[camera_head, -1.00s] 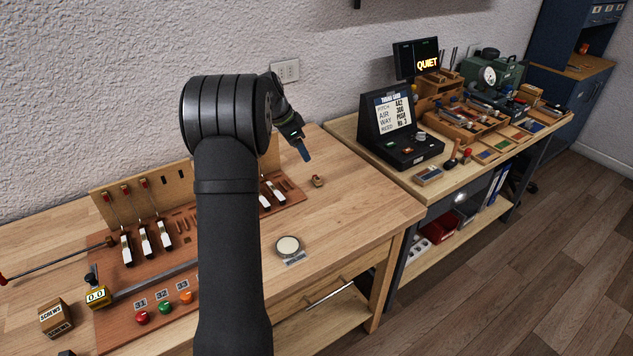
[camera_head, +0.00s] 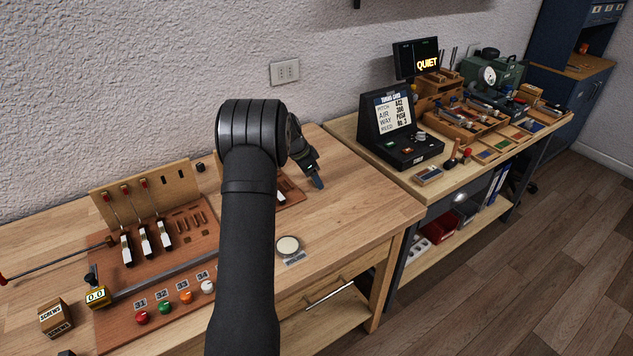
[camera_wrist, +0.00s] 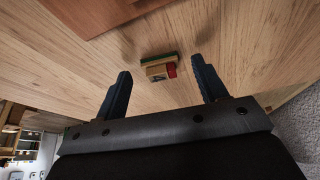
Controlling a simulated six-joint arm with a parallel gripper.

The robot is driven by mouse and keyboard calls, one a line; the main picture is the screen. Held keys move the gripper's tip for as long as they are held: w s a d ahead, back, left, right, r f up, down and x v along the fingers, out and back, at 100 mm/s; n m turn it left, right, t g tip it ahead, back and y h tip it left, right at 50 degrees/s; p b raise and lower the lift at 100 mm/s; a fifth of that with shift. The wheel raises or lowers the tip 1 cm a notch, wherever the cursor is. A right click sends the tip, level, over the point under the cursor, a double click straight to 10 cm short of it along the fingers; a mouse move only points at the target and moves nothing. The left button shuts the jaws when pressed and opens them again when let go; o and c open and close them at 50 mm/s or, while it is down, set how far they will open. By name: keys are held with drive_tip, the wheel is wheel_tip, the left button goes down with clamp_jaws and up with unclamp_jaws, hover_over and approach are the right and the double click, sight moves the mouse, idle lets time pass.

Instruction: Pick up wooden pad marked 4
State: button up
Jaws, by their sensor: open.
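A small wooden pad (camera_wrist: 156,70) with a green strip along one edge and a red patch at one end lies on the bench in the wrist view. It has a dark mark on its face, too small to read. My gripper (camera_head: 317,183) hangs low over the right part of the bench in the head view. Its two dark fingers are apart, with nothing between them. In the wrist view the pad lies beyond the fingertips, roughly centred between them and apart from both. The pad is hidden behind my gripper in the head view.
A red-brown board (camera_head: 190,252) with piano action parts lies to the left on the wooden bench (camera_head: 350,215). A round dish (camera_head: 287,245) sits near the front edge. The bench around the pad is clear. A second bench with a display (camera_head: 394,113) stands at right.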

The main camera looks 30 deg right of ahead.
drive_tip(key=c, duration=1)
drive_tip(key=shift+r, duration=0.1)
drive_tip(key=shift+c, duration=0.2)
